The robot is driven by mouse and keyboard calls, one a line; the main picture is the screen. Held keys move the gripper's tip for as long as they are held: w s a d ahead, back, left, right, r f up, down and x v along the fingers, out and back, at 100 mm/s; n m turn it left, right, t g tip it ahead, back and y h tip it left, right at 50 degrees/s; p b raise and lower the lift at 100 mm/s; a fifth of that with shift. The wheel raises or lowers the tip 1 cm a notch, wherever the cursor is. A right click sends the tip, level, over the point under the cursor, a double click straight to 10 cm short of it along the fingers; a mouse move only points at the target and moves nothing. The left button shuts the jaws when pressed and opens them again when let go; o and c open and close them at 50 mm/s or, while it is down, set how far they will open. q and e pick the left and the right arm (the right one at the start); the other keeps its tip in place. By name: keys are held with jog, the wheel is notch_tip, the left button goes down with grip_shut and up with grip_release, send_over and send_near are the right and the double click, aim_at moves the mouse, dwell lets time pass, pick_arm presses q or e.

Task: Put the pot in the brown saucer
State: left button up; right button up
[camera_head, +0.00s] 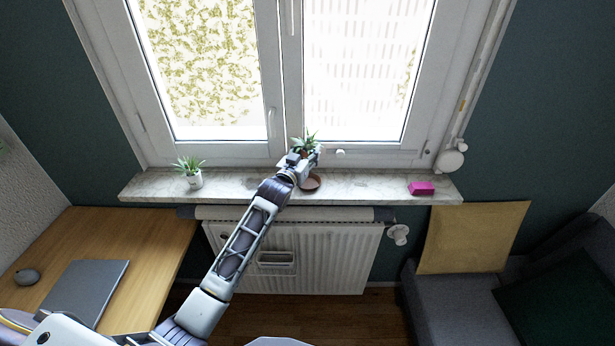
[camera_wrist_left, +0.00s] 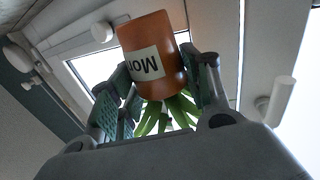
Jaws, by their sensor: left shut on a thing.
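My left gripper (camera_head: 303,158) is shut on the pot, over the marble windowsill. The pot is orange-brown with a pale label and a green spiky plant; it fills the middle of the left wrist view (camera_wrist_left: 153,52), between the two fingers (camera_wrist_left: 155,88). In the head view the plant's leaves (camera_head: 305,142) show above the gripper, and most of the pot is hidden. The brown saucer (camera_head: 311,184) lies on the sill just below and right of the gripper in the picture, partly covered by it. Whether the pot touches anything below cannot be told. My right gripper is out of view.
A white pot with a plant (camera_head: 193,178) stands on the sill (camera_head: 245,184) to the left. The window (camera_head: 280,110) is close behind. The sill between saucer and block is clear.

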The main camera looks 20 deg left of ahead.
pick_arm(q)
jog(key=shift+f, duration=2.45)
jog(key=shift+f, duration=1.9)
jog(key=shift+f, duration=0.1)
jog(key=o, duration=1.2)
jog(key=shift+s, duration=0.1)
jog(key=shift+s+a, duration=0.2)
jog(key=shift+s, duration=1.75)
jog(key=shift+s+a, duration=0.25)
jog(key=shift+s, duration=1.75)
jog(key=shift+s+a, duration=0.2)
jog(key=shift+s, duration=1.75)
